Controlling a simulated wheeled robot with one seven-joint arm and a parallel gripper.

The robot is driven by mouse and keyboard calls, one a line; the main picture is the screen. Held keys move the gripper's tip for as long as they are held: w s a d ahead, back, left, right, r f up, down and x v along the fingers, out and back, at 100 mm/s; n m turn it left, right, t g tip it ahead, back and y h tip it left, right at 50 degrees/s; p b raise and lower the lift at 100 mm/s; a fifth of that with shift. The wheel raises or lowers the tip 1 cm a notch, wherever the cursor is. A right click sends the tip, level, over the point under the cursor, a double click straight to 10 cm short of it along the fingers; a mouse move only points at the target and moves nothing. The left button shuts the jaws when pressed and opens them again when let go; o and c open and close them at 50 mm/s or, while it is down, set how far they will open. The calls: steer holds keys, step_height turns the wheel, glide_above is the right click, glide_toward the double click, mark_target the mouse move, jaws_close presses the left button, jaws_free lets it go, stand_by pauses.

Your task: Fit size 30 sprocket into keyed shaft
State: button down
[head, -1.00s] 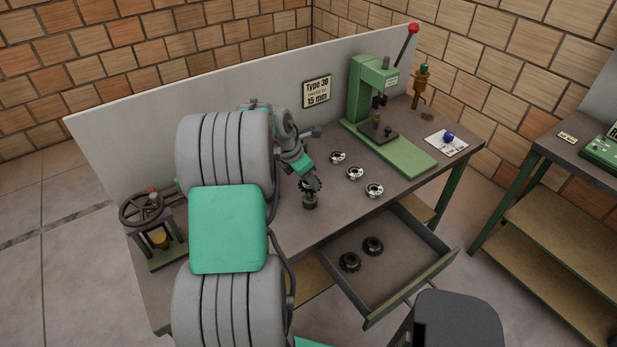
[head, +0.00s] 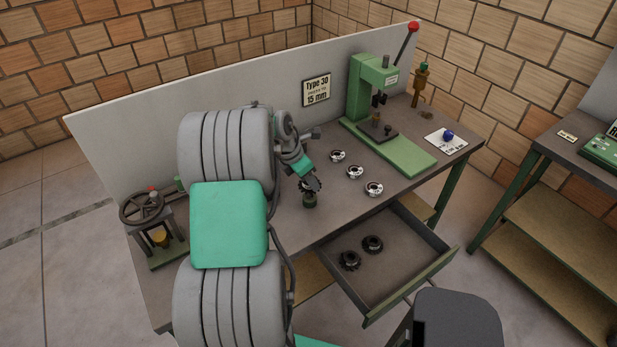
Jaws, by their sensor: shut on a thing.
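My gripper (head: 309,180) is shut on a dark toothed sprocket (head: 314,187), which stands tilted. It is right above a small dark green upright fixture (head: 310,200) on the bench, which may be the keyed shaft. I cannot tell whether the sprocket touches it. The shaft's tip and key are hidden or too small to see. Two more dark sprockets (head: 349,261) (head: 372,244) lie in the open drawer. The size marks on the sprockets are not readable.
Several silver ring-shaped parts (head: 354,172) lie on the bench (head: 270,240) right of my gripper. A green press (head: 372,100) with a red-knobbed lever stands behind them. A sign (head: 316,90) reads "Type 30", "15 mm". The open drawer (head: 405,280) juts out in front. A handwheel device (head: 150,220) stands left.

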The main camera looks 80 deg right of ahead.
mark_target(304, 183)
steer(key=shift+f+b, duration=1.05)
steer(key=shift+f, duration=1.25)
steer(key=c, duration=0.7)
jaws_free()
steer(key=b+v, duration=0.1)
steer(key=v, duration=0.6)
steer(key=shift+w+a+r, duration=0.1)
steer(key=shift+a+r, duration=0.05)
steer(key=shift+r, duration=0.2)
